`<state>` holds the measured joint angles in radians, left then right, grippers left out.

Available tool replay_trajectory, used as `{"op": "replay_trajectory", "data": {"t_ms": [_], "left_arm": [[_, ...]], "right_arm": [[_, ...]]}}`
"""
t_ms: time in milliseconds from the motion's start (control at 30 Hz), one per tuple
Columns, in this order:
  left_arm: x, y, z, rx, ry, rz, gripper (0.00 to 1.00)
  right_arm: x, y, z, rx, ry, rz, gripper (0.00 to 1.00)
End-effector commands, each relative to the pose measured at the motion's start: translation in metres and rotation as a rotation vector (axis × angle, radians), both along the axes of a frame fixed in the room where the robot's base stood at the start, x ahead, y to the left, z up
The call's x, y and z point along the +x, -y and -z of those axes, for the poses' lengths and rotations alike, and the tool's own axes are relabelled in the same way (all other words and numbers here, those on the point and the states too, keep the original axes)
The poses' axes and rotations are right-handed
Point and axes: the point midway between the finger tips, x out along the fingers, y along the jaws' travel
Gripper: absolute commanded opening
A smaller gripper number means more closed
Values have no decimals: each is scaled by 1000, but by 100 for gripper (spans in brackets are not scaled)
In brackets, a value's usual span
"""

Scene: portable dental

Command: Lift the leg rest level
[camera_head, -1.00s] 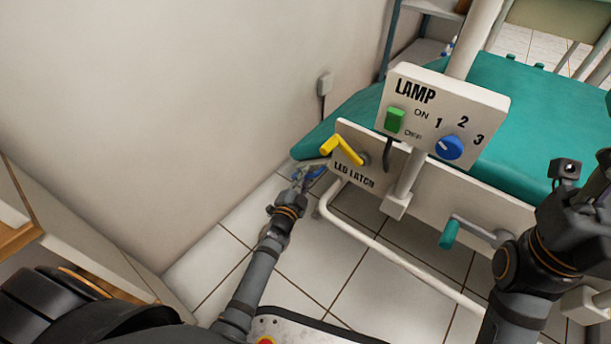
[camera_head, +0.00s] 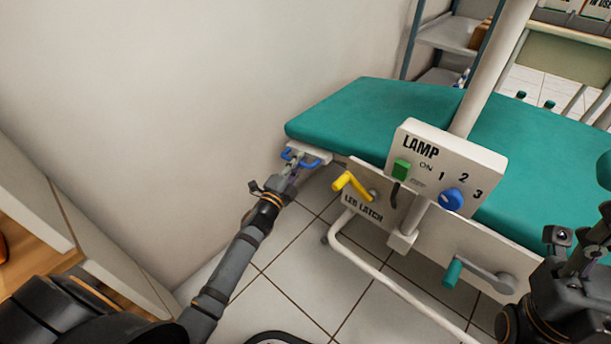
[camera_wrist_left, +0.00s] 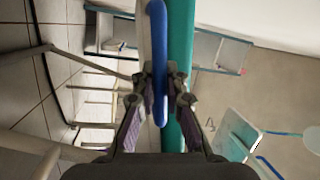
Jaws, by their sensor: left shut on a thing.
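The leg rest (camera_head: 350,112) is the green padded left end of the chair. It looks about in line with the green seat (camera_head: 530,150). A blue handle (camera_head: 311,163) sits under its left end. My left gripper (camera_head: 293,170) is shut on this handle; in the left wrist view the blue bar (camera_wrist_left: 158,60) runs between the fingers (camera_wrist_left: 158,82). The yellow leg latch lever (camera_head: 351,184) sticks out from the white side panel, right of my left gripper. My right gripper (camera_head: 590,245) is at the right edge, partly cut off, and its jaws are unclear.
A white lamp box (camera_head: 445,165) with a green switch and a blue knob stands before the seat. A crank with a teal grip (camera_head: 453,273) is on the side panel. A white floor rail (camera_head: 385,275) runs below. A bare wall (camera_head: 150,100) is at the left.

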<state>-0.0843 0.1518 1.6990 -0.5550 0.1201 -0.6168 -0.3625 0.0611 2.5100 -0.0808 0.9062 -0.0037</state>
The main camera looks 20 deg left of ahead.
Motion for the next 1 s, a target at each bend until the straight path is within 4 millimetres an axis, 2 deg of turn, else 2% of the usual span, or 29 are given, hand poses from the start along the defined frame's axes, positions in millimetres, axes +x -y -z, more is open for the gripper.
{"op": "replay_trajectory", "data": {"t_ms": [33, 100, 333, 500, 967, 1000], "left_arm": [[1, -3, -16, 32, 10, 0, 0], [2, -5, -29, 72, 25, 0, 0], [3, -9, -58, 164, 58, 1, 0], [3, -10, -67, 195, 69, 0, 0], [4, -9, -72, 207, 79, 1, 0], [4, -9, -72, 207, 80, 1, 17]], "right_arm": [[0, 1, -11, 3, 2, -2, 40], [-1, 1, -17, 6, 4, -4, 40], [-2, 3, -31, 15, 8, -9, 40], [-3, 4, -35, 19, 12, -12, 40], [-3, 4, -36, 20, 11, -14, 40], [-2, 4, -35, 20, 10, -14, 40]]}}
